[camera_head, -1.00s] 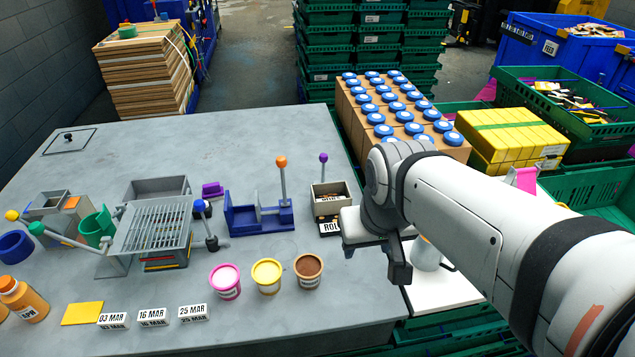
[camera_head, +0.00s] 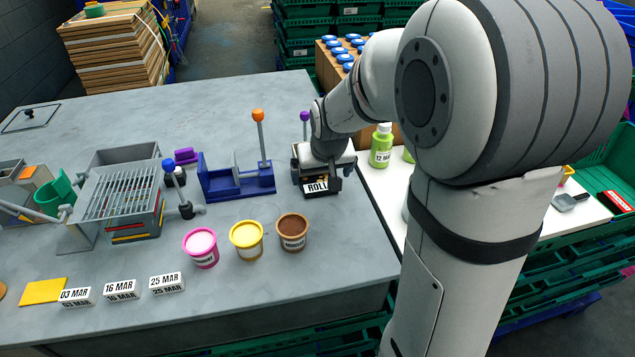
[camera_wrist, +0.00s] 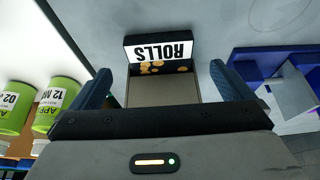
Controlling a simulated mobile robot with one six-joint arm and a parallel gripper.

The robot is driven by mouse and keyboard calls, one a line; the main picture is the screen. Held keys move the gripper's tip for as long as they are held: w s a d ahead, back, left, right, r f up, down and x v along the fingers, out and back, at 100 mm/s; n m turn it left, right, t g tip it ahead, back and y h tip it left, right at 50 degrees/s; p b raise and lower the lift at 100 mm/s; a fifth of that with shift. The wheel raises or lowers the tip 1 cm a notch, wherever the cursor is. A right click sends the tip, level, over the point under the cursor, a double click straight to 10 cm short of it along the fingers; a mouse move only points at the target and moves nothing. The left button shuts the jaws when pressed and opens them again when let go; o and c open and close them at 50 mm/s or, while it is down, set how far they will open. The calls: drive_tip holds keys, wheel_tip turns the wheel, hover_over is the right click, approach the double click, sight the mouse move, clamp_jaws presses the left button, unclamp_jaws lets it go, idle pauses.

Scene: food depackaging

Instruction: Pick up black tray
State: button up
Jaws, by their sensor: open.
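A small dark tray (camera_head: 316,188) with a white "ROLLS" label stands near the right edge of the grey table. In the wrist view the tray (camera_wrist: 128,50) shows its label upside down, with orange-brown pieces beside it and a plain grey-brown panel nearer me. My gripper (camera_head: 327,172) is over the tray and hides much of it in the head view. In the wrist view my gripper (camera_wrist: 160,70) is open, with one blue-grey finger on each side of the tray. Small gaps seem to show beside the panel; I cannot tell whether a finger touches.
A blue fixture (camera_head: 235,182) with an orange-knobbed lever stands left of the tray. A purple-knobbed lever (camera_head: 305,118) rises just behind it. A brown-topped cup (camera_head: 292,232) stands in front. A green bottle (camera_head: 381,146) stands on the white surface to the right.

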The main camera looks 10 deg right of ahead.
sight(319, 183)
drive_tip(key=x, duration=0.4)
drive_tip(key=shift+w+f, duration=0.15)
drive_tip(key=shift+w, duration=0.05)
drive_tip(key=shift+c, duration=0.6)
drive_tip(key=c, duration=0.9)
